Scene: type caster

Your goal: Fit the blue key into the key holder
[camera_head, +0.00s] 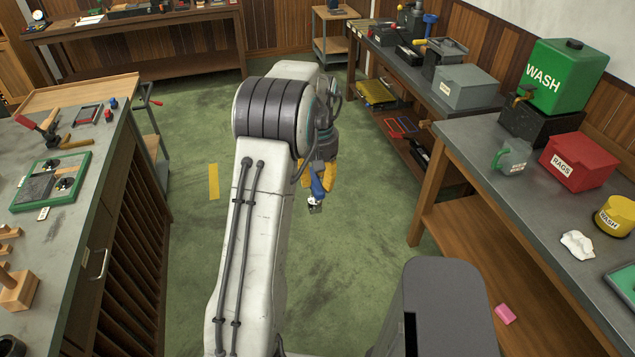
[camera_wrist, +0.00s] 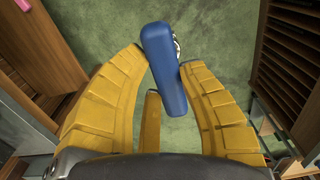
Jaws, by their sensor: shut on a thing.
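My gripper (camera_head: 325,172) has yellow fingers and hangs over the green floor in the aisle between the benches. It is shut on the blue key (camera_head: 318,187), whose blue handle points down to a metal end. In the wrist view the blue handle (camera_wrist: 165,72) lies slightly tilted between the yellow fingertips (camera_wrist: 164,66). Part of the metal end shows behind its upper right side. I cannot surely pick out the key holder. A green-framed tray (camera_head: 20,205) with round parts and a grey plate lies on the left bench.
The left bench (camera_head: 95,185) also bears a red-handled tool and wooden blocks. The right bench (camera_head: 470,145) bears a green WASH tank (camera_head: 566,75), a red RAGS box (camera_head: 577,162) and a mug. A trolley (camera_head: 152,140) stands beside the left bench. The floor between is clear.

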